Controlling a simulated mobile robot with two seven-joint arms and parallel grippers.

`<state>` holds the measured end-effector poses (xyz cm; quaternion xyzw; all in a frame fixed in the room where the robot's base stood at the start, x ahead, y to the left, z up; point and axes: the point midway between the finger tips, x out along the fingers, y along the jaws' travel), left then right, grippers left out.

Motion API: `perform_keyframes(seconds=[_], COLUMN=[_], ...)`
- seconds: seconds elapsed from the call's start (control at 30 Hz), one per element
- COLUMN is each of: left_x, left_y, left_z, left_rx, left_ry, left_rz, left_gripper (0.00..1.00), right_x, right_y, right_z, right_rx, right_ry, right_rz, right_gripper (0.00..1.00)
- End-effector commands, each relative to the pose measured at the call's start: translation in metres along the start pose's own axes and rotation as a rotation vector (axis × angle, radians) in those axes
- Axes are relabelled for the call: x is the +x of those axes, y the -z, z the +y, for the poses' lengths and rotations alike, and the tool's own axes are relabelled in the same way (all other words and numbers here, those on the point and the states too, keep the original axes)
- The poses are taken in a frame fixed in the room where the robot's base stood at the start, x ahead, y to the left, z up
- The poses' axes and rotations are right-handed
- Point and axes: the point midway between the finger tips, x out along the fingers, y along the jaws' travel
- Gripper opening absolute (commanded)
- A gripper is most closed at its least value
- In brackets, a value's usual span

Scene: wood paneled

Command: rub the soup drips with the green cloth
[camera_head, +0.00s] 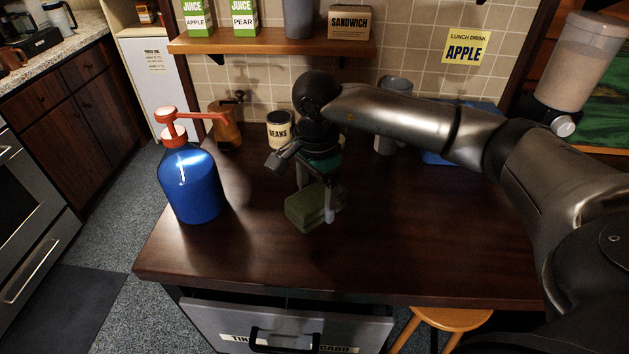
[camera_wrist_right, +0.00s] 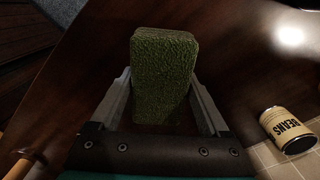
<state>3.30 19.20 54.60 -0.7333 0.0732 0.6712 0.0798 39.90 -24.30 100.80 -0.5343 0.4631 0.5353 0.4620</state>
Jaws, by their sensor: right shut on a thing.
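The green cloth (camera_head: 304,208) looks like a folded, rough-textured block on the dark wooden counter. It also fills the middle of the right wrist view (camera_wrist_right: 163,75). My right gripper (camera_head: 316,205) points down over it and is shut on it, with a finger on each side. In the right wrist view the fingers (camera_wrist_right: 163,100) flank the cloth. The cloth is at or just above the counter; I cannot tell whether it touches. I cannot make out any soup drips; the cloth and arm hide part of the counter. My left gripper is not in view.
A blue pump bottle (camera_head: 191,183) with a red top stands at the counter's left. A beans can (camera_head: 280,130) and a grey canister (camera_head: 388,128) stand behind. A shelf (camera_head: 270,44) runs above. The front and right of the counter (camera_head: 430,230) are clear. A drawer (camera_head: 290,325) is below.

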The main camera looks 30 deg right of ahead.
Motion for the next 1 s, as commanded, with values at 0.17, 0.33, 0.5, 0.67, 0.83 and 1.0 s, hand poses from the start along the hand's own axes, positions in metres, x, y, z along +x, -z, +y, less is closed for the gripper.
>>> perform_keyframes(seconds=[0.17,0.33,0.5,0.67,0.83,1.0], left_x=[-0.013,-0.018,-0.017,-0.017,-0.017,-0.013], left_y=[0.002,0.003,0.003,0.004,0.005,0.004], left_z=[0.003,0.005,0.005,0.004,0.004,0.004], left_rx=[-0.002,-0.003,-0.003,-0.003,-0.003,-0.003], left_ry=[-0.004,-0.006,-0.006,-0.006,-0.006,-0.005], left_rz=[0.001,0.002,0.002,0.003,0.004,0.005], left_gripper=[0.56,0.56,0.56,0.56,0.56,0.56], right_x=[-0.020,-0.028,-0.028,-0.027,-0.027,-0.029], right_y=[0.002,0.003,0.003,0.003,0.003,-0.005], right_z=[-0.001,-0.001,0.000,0.000,0.000,0.000], right_rx=[0.005,0.008,0.008,0.008,0.008,-0.068], right_ry=[0.003,0.002,0.002,0.002,0.002,0.005], right_rz=[0.001,0.001,0.001,0.001,0.001,-0.004], right_gripper=[0.27,0.27,0.27,0.27,0.27,0.27])
